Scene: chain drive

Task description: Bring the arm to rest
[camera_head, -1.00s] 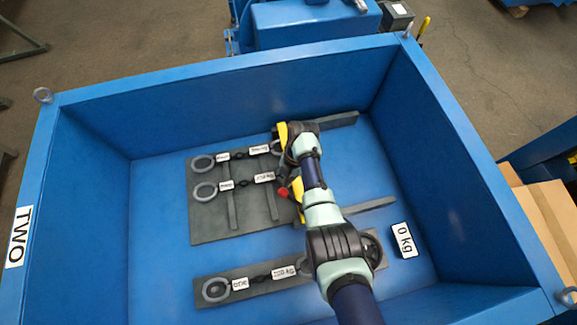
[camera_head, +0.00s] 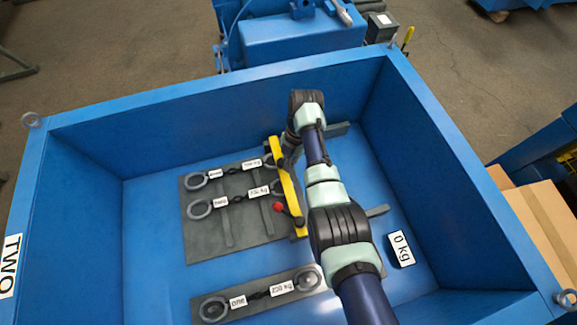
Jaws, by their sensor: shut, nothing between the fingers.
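My arm (camera_head: 340,228) reaches from the bottom edge up over the blue bin, with its wrist bent near the bin's back side. My gripper (camera_head: 288,160) hangs below the wrist, small and dark, beside the upper part of a yellow bar (camera_head: 289,190). It is shut with nothing seen in it. Whether it touches the bar I cannot tell. The arm hides part of the plates behind it.
A blue bin (camera_head: 80,215) with high walls surrounds the work area. Inside lie a grey plate (camera_head: 215,240) with labelled chain-and-ring rows, a lower plate (camera_head: 250,310) with another, a red knob (camera_head: 278,207) and a "0 kg" block (camera_head: 401,250). The right floor is mostly clear.

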